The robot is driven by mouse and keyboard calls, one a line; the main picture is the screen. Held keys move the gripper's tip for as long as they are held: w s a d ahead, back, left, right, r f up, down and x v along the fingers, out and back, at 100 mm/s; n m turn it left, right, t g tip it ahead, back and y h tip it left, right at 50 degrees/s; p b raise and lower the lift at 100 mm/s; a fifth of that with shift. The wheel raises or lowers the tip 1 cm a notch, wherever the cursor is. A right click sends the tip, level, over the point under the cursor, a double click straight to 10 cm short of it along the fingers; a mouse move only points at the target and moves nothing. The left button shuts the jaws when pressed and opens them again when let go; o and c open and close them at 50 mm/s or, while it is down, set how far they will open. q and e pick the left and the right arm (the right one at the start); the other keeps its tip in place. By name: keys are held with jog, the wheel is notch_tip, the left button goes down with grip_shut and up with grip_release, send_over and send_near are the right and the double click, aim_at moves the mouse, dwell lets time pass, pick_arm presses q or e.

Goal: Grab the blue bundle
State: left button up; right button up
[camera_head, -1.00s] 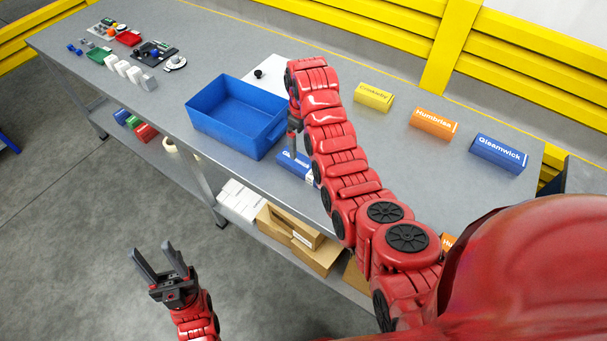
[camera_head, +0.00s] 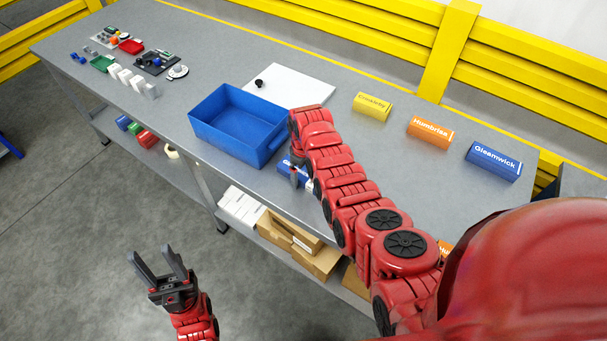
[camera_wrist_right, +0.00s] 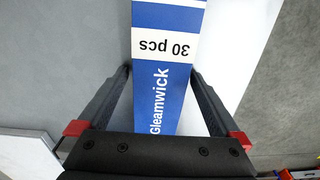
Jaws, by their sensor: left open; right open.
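The blue bundle (camera_head: 286,167), a blue and white pack, lies near the table's front edge beside the blue bin, partly hidden by my right arm. In the right wrist view the bundle (camera_wrist_right: 166,45) reads "Gleamwick" and "30 pcs". My right gripper (camera_head: 298,180) is low at the bundle. In its wrist view the open fingers (camera_wrist_right: 161,75) stand on either side of the bundle; whether they touch it, I cannot tell. My left gripper (camera_head: 158,262) is open and empty, over the floor in front of the table.
The blue bin (camera_head: 205,128) stands just left of the bundle. Behind are a white board (camera_head: 300,88) and yellow (camera_head: 372,106), orange (camera_head: 430,131) and another blue "Gleamwick" box (camera_head: 493,160). Small parts lie at the far left.

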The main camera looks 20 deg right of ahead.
jog(key=c, duration=1.5)
jog(key=shift+r, duration=0.2)
